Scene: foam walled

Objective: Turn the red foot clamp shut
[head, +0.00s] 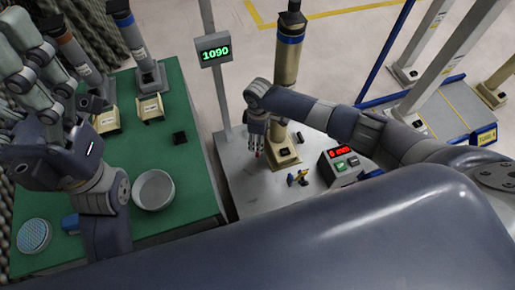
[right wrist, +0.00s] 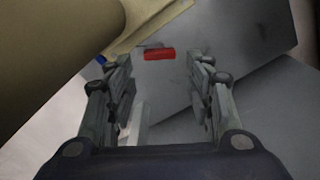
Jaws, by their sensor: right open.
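The red foot clamp (right wrist: 159,54) shows in the right wrist view as a small red bar ahead of the fingertips, beside the beige foot of a post. In the head view only a bit of red (head: 257,154) shows just below my right gripper (head: 257,130). My right gripper is open and empty, and its two fingers (right wrist: 160,82) stand on either side of the line to the red bar, apart from it. The tan post (head: 287,60) rises from its beige foot (head: 286,158) on the grey plate. My left gripper (head: 35,85) is raised over the green table; its finger opening is unclear.
The grey plate (head: 240,195) also bears a small yellow and dark item (head: 298,178) and a box with a red display (head: 345,163). A sign reading 1090 (head: 214,50) stands behind. The green table (head: 190,195) holds a round bowl (head: 154,190) and several posts.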

